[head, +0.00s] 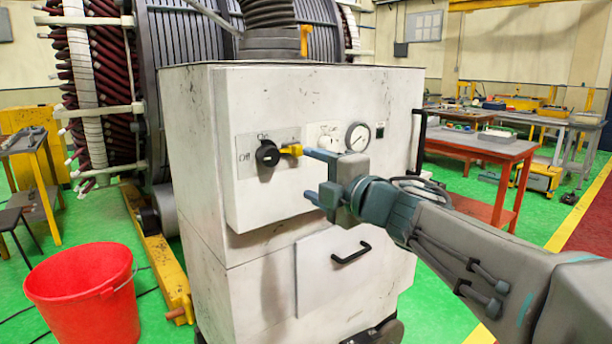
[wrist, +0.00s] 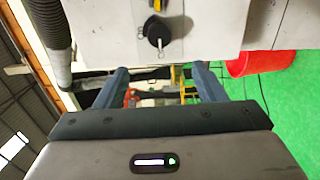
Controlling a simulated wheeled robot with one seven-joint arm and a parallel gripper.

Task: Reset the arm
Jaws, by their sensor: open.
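My gripper (head: 314,174) is open in the head view, its two blue fingers apart and pointing left in front of the white cabinet (head: 270,205). The upper finger is close to the yellow handle of the black rotary knob (head: 267,154); I cannot tell from this view whether they touch. The knob sits on a plate marked "On" and "Off". In the wrist view the gripper (wrist: 163,78) shows both fingers spread with nothing between them. The knob (wrist: 158,31) is above and beyond the fingertips there, on the cabinet face (wrist: 205,28).
A red bucket (head: 85,295) stands on the green floor left of the cabinet. A pressure gauge (head: 357,137) and a black drawer handle (head: 351,253) are on the cabinet front. Large wound coils (head: 95,80) stand behind. Red workbenches (head: 480,146) are at the right.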

